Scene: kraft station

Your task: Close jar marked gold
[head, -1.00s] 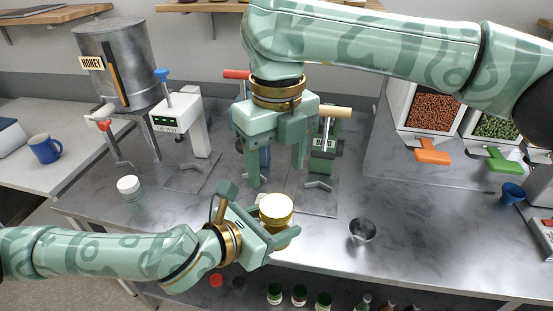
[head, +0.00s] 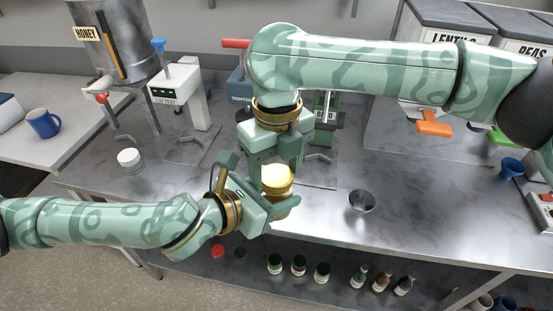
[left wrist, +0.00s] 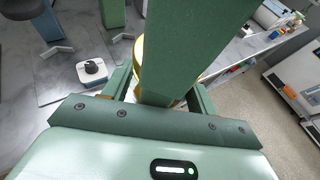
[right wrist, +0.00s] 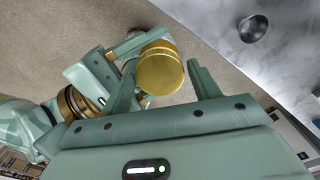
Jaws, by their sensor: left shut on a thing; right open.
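The jar with the gold lid (head: 277,178) is upright in my left gripper (head: 280,203), which is shut on its body above the bench's front edge. The lid sits on the jar top; whether it is tight I cannot tell. My right gripper (head: 276,162) points down over the jar, open. In the right wrist view the lid (right wrist: 160,72) lies between the open fingers, closer to the left one; I see no grip on it. In the left wrist view green gripper parts hide most of the gold lid (left wrist: 203,72).
A white-lidded jar (head: 130,160) and a lid tester (head: 180,95) stand left on the metal bench. A small metal cup (head: 361,201) stands to the right, with clear bench around it. Several jars and bottles (head: 298,264) stand on the lower shelf.

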